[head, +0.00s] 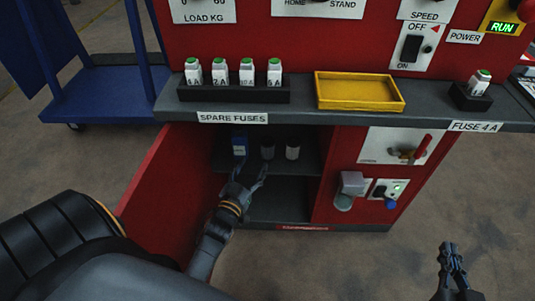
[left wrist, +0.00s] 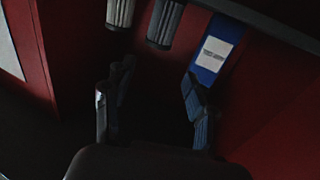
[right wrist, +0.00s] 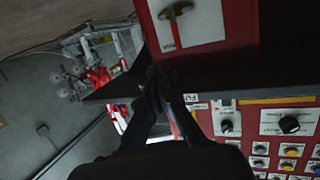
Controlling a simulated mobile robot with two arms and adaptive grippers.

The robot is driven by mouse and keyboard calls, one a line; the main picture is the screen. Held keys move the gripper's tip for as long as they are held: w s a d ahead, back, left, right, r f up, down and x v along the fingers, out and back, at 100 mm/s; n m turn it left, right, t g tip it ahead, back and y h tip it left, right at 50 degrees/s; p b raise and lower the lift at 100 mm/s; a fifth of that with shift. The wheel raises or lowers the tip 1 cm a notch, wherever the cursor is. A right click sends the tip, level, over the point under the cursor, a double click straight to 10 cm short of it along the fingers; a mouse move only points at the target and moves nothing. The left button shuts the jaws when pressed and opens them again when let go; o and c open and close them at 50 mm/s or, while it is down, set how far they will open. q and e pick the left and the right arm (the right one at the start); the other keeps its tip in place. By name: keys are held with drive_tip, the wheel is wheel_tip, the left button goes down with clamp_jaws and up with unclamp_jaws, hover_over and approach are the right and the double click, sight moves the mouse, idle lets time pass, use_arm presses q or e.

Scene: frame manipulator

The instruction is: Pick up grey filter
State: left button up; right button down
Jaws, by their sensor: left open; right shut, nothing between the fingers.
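On the upper shelf inside the open cabinet stand a dark grey cylindrical filter (head: 267,149) and a paler one (head: 292,150) to its right. In the left wrist view the dark grey filter (left wrist: 165,22) and the paler filter (left wrist: 120,12) look ribbed and are cut off by the top edge. My left gripper (head: 252,170) is open and empty in front of the shelf, just below the filters and apart from them. Its fingers also show in the left wrist view (left wrist: 156,80). My right gripper (head: 453,258) is shut and empty, low at the right, away from the cabinet.
A blue container (head: 239,146) with a white label stands left of the dark filter. The red door (head: 168,180) is open on the left. The counter (head: 300,109) above overhangs the shelf and carries spare fuses (head: 246,73) and a yellow tray (head: 358,106).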

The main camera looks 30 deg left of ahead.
sight(265, 148)
use_arm(q)
drive_tip(key=b+x, duration=0.1)
drive_tip(key=x, duration=0.5)
drive_tip(key=shift+w+f, duration=0.15)
drive_tip(key=shift+w, duration=0.2)
drive_tip(key=shift+w+a+b, duration=0.1)
drive_tip(key=shift+w+b, duration=0.2)
drive_tip(key=shift+w, duration=0.2)
drive_tip(key=x, duration=0.1)
drive_tip(key=b+x, duration=0.1)
drive_tip(key=x, duration=0.1)
drive_tip(key=b+x, duration=0.1)
drive_tip(key=shift+w+f, duration=0.2)
drive_tip(key=shift+f, duration=0.15)
drive_tip(key=shift+w, duration=0.15)
use_arm(e)
drive_tip(key=s+r+t+y, duration=0.2)
drive_tip(key=r+t, duration=0.3)
drive_tip(key=r, duration=0.3)
drive_tip(key=s+a+r+t+y, duration=0.1)
drive_tip(key=s+r+t, duration=0.1)
drive_tip(key=r+t, duration=0.4)
wheel_tip(265, 148, up, 2)
drive_tip(key=shift+s+a+r+y, duration=0.15)
drive_tip(key=shift+r+y, duration=0.05)
drive_tip(key=shift+y, duration=0.2)
use_arm(q)
drive_tip(key=c, duration=0.9)
drive_tip(key=shift+c, duration=0.2)
